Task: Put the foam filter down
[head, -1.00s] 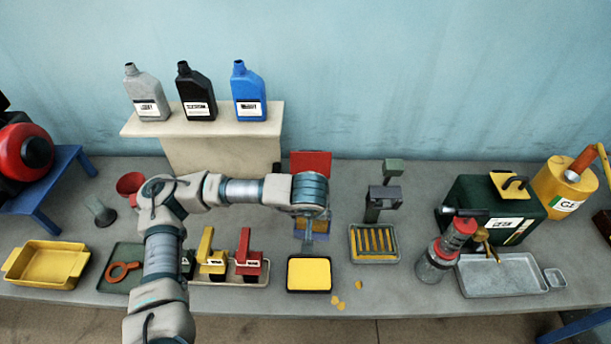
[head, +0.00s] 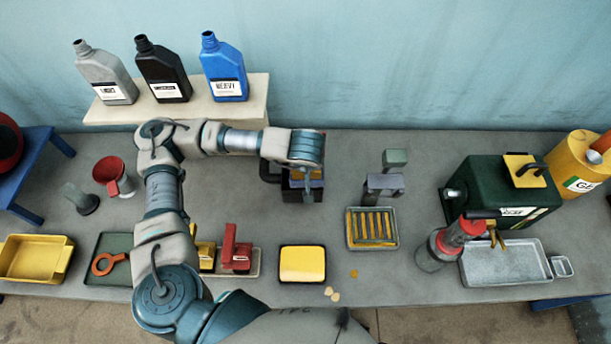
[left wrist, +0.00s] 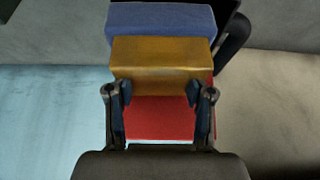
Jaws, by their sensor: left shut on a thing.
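An ochre block (left wrist: 162,60), which I take to be the foam filter, sits between the fingertips of my left gripper (left wrist: 160,95) in the left wrist view. The gripper is shut on it. A blue part (left wrist: 160,20) lies against its far side in that view, and a red panel (left wrist: 160,118) shows behind the fingers. In the head view the gripper is over a dark box with a black handle (head: 268,172). My forearm end hides most of the block and fingers there. I cannot tell whether the block touches the box. My right gripper is not in view.
A black-rimmed tray with a yellow pad (head: 303,263) is in front. A slotted tray (head: 372,228) and a grey stand (head: 385,182) are to the right. A red-handled tool (head: 236,252) is left of the pad. Several bottles stand on the shelf (head: 262,100) behind.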

